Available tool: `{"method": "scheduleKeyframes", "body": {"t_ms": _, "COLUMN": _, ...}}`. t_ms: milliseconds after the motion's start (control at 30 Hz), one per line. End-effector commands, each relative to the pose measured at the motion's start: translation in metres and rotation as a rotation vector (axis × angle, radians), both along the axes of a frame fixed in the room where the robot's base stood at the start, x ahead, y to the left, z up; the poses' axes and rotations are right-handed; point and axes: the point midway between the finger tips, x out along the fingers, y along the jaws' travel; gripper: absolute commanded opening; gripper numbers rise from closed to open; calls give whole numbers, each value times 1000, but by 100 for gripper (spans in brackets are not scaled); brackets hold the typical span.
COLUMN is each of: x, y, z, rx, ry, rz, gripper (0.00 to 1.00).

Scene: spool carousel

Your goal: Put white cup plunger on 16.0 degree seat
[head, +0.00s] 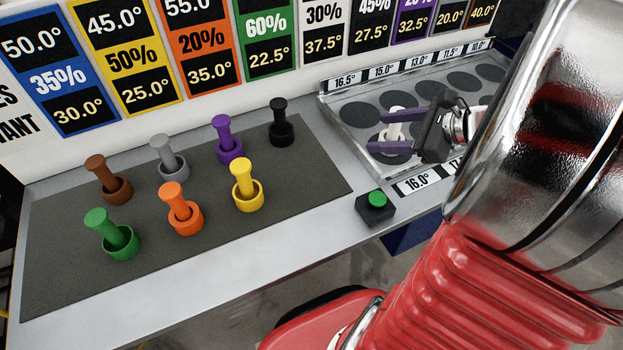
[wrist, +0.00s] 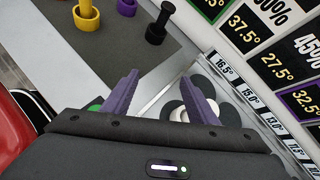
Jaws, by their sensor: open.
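The white cup plunger (head: 396,128) stands in the metal tray, at the front left seat beside the 16.0° label (head: 417,184). In the wrist view the white plunger (wrist: 180,114) shows partly, close to the right finger. My gripper (head: 385,130) is open, its purple fingers on either side of the plunger in the head view. In the wrist view my gripper (wrist: 165,85) has a wide gap between its fingertips. The fingers hide part of the plunger and the 16.0° seat (head: 385,150), so I cannot tell its exact centring.
The seat tray (head: 372,172) has a raised rim and several dark round seats. A black box with a green button (head: 377,207) stands in front of it. Several coloured plungers in cups, such as the yellow one (head: 246,186), stand on the dark mat (head: 70,270) at left.

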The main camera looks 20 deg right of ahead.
Motion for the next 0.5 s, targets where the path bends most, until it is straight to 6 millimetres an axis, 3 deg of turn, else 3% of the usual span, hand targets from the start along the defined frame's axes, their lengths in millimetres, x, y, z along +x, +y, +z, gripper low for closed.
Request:
{"method": "scheduleKeyframes", "body": {"t_ms": 33, "x": 2, "y": 20, "z": 1, "rx": -58, "ry": 9, "rz": 76, "gripper": 53}}
{"method": "scheduleKeyframes", "body": {"t_ms": 200, "x": -4, "y": 70, "z": -2, "rx": -250, "ry": 31, "rz": 319, "gripper": 53}}
{"method": "scheduleKeyframes", "body": {"t_ms": 500, "x": -26, "y": 137, "z": -5, "rx": -601, "ry": 21, "rz": 743, "gripper": 53}}
